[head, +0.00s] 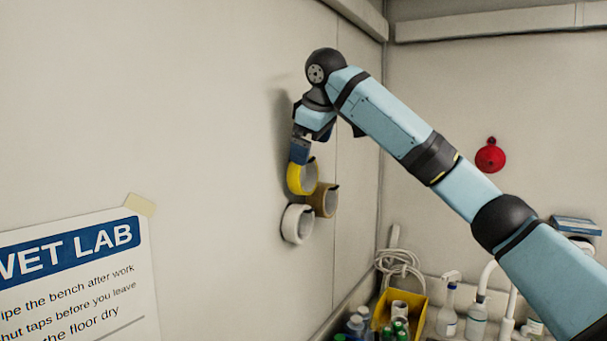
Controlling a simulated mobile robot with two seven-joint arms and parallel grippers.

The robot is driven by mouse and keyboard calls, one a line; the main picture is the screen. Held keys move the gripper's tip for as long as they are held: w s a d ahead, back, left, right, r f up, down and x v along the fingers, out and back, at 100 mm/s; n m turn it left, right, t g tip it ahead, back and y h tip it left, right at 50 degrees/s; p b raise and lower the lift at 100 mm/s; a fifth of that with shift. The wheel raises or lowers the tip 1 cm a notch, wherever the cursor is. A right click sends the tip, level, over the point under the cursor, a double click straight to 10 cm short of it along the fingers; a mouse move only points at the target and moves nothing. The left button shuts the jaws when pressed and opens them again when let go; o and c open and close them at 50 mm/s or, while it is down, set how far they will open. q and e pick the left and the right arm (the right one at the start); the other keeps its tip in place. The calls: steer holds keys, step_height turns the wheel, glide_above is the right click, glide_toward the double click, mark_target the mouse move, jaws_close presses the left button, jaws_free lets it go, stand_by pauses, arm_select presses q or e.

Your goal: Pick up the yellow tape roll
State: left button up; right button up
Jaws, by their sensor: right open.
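The yellow tape roll (295,181) hangs on the left wall in the middle of the head view, with its open ring facing right. My right gripper (300,155) is at the top edge of the yellow roll, pointing down, and is open. Its fingers overlap the roll's upper rim in the picture; I cannot tell whether they touch it. A brown tape roll (326,202) hangs just right of and below the yellow one. A white tape roll (291,224) hangs below them. My left gripper is out of view.
A yellow bin (413,312) with bottles, a coiled white hose (400,266) and spray bottles (448,312) stand on the bench at the lower right. A red round object (490,157) is on the back wall. A wet lab sign (80,275) is on the left wall. The wall around the rolls is bare.

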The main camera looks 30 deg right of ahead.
steer(key=p, duration=0.2)
glide_above(305, 192)
steer(key=w, duration=0.1)
steer(key=f, duration=0.5)
steer(key=shift+d, duration=0.25)
steer(key=shift+f, duration=0.1)
steer(key=shift+s, duration=0.15)
steer(key=shift+c, duration=0.5)
steer(key=c, duration=0.4)
steer(key=shift+c, duration=0.2)
